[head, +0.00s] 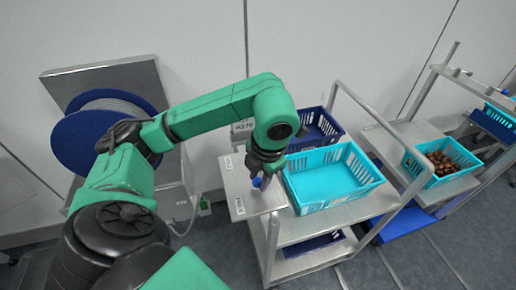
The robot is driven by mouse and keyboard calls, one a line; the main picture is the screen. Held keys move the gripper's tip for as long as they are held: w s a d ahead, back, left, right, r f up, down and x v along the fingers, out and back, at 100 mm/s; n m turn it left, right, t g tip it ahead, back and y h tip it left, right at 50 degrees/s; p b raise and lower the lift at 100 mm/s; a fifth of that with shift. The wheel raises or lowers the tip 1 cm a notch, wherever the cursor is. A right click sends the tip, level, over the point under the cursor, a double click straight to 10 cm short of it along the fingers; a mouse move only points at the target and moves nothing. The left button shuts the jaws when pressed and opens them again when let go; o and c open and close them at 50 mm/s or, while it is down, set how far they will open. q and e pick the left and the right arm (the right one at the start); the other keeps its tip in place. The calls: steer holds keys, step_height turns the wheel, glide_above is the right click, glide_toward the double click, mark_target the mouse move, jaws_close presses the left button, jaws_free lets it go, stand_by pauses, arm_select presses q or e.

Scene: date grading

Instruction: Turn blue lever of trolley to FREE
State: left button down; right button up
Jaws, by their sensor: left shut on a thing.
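The trolley (325,228) is a grey metal cart with a tubular handle. On its left end is a grey plate (246,204) with small white labels, whose words are too small to read. The blue lever (257,182) stands on this plate, and only a small blue part of it shows. My left gripper (258,179) points down over the plate and is shut on the blue lever. The fingers hide most of the lever, so its exact angle cannot be told. My right gripper is not in view.
An empty turquoise crate (335,203) sits on the trolley right beside the gripper, with a dark blue crate (318,131) behind it. A second cart at right holds a turquoise crate of dates (443,160). A blue reel (85,146) stands at left by the wall.

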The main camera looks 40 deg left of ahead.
arm_select(q)
steer(key=c, duration=0.6)
jaws_free()
steer(key=d+r+p, duration=0.1)
steer(key=r+p, duration=0.1)
steer(key=r, duration=0.2)
steer(key=d+r+p, duration=0.1)
steer(key=r+p, duration=0.2)
steer(key=r, duration=0.2)
steer(key=d+r+p, duration=0.1)
steer(key=r+p, duration=0.1)
steer(key=r, duration=0.3)
steer(key=shift+s+r+p, duration=0.15)
steer(key=shift+s+p, duration=0.1)
steer(key=shift+p, duration=0.05)
